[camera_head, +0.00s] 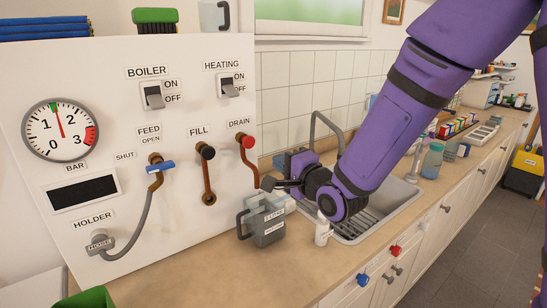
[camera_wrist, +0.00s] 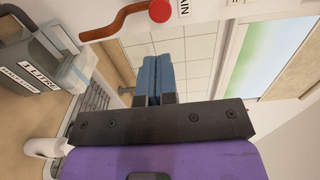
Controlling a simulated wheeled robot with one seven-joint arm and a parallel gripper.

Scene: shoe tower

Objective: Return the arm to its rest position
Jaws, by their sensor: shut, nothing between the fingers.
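My purple arm (camera_head: 400,115) reaches in from the upper right, bent down over the sink. My gripper (camera_head: 270,184) points left toward the white panel, just above the grey 1 litre jug and below the red-knobbed drain lever (camera_head: 246,142). In the wrist view my gripper's blue fingers (camera_wrist: 159,78) are together, with nothing between them. The jug (camera_head: 266,224) stands upright on the counter, apart from the fingers; it also shows at the left of the wrist view (camera_wrist: 22,72). The drain lever's red knob also shows there (camera_wrist: 160,10).
The white panel (camera_head: 110,125) bears a gauge (camera_head: 61,130), switches and levers. The sink (camera_head: 372,222) has a tap (camera_head: 326,122) behind my gripper. A white bottle (camera_head: 323,230) stands by the sink's front edge. The counter's front (camera_head: 300,280) is clear.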

